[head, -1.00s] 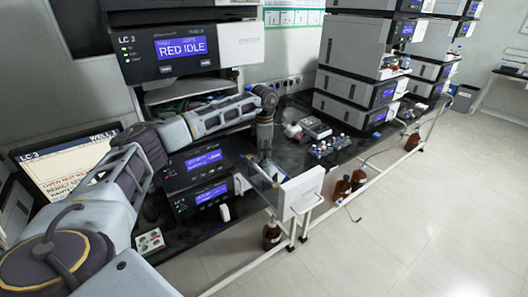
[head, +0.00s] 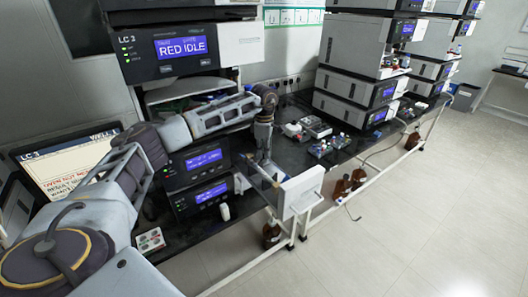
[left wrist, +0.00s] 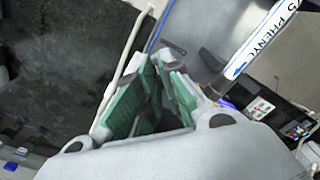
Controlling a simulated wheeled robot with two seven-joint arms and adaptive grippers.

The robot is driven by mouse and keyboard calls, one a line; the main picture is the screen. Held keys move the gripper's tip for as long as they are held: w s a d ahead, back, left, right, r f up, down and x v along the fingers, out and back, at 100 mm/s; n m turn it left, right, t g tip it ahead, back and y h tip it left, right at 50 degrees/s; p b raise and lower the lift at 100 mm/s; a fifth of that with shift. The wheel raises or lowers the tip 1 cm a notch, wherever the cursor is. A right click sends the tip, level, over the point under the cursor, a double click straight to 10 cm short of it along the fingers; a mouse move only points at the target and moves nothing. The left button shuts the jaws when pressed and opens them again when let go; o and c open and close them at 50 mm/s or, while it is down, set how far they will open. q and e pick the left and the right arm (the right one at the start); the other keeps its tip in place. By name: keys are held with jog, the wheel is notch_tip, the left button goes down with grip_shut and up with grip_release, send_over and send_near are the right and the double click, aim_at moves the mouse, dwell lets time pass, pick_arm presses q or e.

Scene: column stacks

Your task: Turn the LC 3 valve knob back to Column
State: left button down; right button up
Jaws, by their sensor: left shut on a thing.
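The LC 3 stack stands at the left, its top module (head: 185,48) showing "RED IDLE". My left gripper (head: 272,180) points down beside the white panel (head: 300,192) at the stack's lower right. In the left wrist view its green-padded fingers (left wrist: 158,80) are close together around a dark piece, which I take to be the valve knob; the fingers hide most of it. The knob's marks and the way it points cannot be read. A white column labelled "S PHENY" (left wrist: 262,42) runs past the fingers at upper right. My right gripper is not in view.
Two lower LC 3 modules (head: 205,190) with lit displays stand left of the gripper. Vials (head: 325,148) and small instruments lie on the black bench to the right. Brown bottles (head: 342,190) stand below the bench edge. A monitor (head: 65,165) is at the left. Open floor lies at right.

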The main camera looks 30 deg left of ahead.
pick_arm(q)
jog(key=c, duration=1.7)
grip_release()
jog(key=shift+o, duration=0.5)
notch_tip(320, 180, up, 12)
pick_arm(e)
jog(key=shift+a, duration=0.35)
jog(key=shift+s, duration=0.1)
